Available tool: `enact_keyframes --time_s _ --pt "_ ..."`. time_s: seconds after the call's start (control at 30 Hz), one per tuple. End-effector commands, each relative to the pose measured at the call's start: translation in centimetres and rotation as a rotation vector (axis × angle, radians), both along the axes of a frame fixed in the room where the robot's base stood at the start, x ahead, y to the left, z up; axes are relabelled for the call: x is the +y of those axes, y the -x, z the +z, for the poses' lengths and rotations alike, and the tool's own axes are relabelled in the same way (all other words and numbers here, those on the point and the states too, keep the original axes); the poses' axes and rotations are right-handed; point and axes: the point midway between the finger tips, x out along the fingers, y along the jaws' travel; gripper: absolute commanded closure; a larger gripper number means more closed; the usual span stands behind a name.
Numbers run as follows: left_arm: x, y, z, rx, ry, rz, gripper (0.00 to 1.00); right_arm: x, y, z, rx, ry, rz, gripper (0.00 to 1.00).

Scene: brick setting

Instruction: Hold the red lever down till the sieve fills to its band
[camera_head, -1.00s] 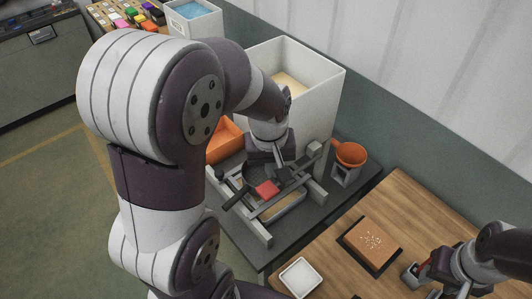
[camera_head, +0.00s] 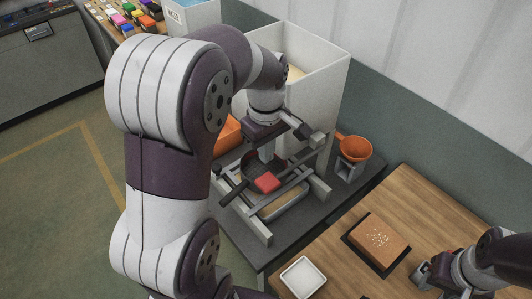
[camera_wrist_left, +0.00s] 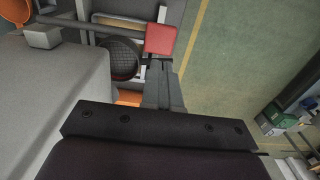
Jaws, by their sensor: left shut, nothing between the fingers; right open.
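The red lever pad (camera_head: 266,182) sits on a dark bar over the grey stand; it also shows in the left wrist view (camera_wrist_left: 161,39). The sieve (camera_wrist_left: 120,57) is a dark round mesh beside the pad, partly hidden in the head view (camera_head: 251,164). My left gripper (camera_head: 267,156) is shut and empty, fingers pointing down just behind the pad. Contact with the pad cannot be told. My right gripper (camera_head: 421,272) is open at the lower right, away from the lever.
A tall white hopper (camera_head: 318,90) with pale material stands behind the stand. An orange funnel (camera_head: 355,148) is to its right. A pale-filled tray (camera_head: 285,204) lies under the bars. A brown block (camera_head: 378,236) and white dish (camera_head: 302,278) lie on the wooden table.

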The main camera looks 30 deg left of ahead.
Motion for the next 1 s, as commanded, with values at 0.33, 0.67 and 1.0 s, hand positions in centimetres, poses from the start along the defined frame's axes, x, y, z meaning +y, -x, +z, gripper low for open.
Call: enact_keyframes --time_s 0.33,0.67,1.0 --pt "0.0 0.1 -6.1 0.004 0.001 -0.001 1.0 0.0 0.0 -0.1 -0.001 0.0 0.0 0.57" --pt "0.0 0.0 -7.8 -0.001 0.0 -0.001 1.0 0.0 0.0 0.1 0.0 0.0 0.0 0.57" --pt "0.1 0.3 -10.6 -0.068 0.03 0.002 1.0 0.0 0.0 -3.1 0.0 0.0 0.0 0.57"
